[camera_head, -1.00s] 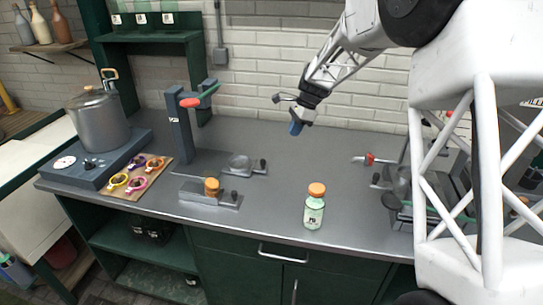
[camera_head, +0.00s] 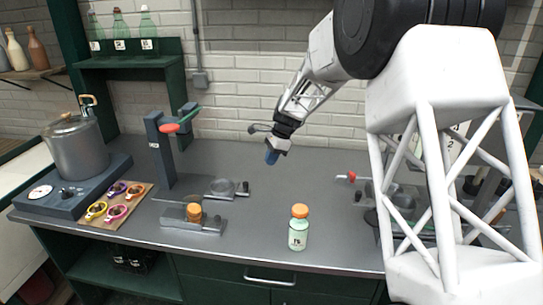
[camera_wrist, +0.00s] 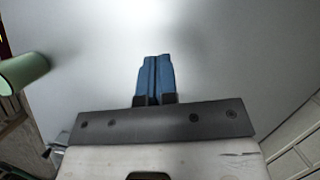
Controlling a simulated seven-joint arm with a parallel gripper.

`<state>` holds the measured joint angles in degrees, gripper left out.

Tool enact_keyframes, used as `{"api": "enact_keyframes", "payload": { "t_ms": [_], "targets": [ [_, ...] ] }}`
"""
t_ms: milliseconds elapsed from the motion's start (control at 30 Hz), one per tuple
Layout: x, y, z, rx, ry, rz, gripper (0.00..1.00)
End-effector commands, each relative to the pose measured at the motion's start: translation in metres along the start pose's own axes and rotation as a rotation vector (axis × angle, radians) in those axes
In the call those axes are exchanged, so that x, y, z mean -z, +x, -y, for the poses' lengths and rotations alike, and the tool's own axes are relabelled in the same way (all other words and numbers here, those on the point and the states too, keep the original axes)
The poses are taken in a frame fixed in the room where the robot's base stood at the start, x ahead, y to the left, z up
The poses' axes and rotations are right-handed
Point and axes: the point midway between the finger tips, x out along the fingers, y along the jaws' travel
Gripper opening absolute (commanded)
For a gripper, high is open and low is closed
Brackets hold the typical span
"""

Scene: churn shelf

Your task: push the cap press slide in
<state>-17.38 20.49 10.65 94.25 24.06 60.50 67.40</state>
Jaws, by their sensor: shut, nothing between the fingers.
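The cap press (camera_head: 163,150) is a dark blue-grey column with a red-tipped lever (camera_head: 171,128), on the left half of the grey counter. At its front foot is a low metal slide (camera_head: 178,224) with a knob at its right end. An orange cap (camera_head: 194,212) sits on the slide. The slide appears to stick out toward the counter's front edge. My gripper (camera_head: 272,157) is shut and empty above the counter, to the right of the press and apart from it. Its blue fingers (camera_wrist: 155,78) meet in the wrist view.
A capped bottle (camera_head: 298,235) stands near the front edge. A plate with a clear dish (camera_head: 222,186) lies right of the press. A pot (camera_head: 76,148) and a board of coloured rings (camera_head: 118,205) are at left. A green cylinder (camera_wrist: 22,70) edges the wrist view.

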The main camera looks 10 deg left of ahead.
Motion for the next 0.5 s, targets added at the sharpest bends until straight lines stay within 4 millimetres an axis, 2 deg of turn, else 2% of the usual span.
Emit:
{"api": "enact_keyframes", "payload": {
  "t_ms": [467, 500],
  "targets": [
    [0.000, 0.074, -0.001, -0.003, -0.001, 0.000, 0.00],
    [-0.007, 0.074, 0.000, -0.002, -0.002, 0.000, 0.00]
  ]
}}
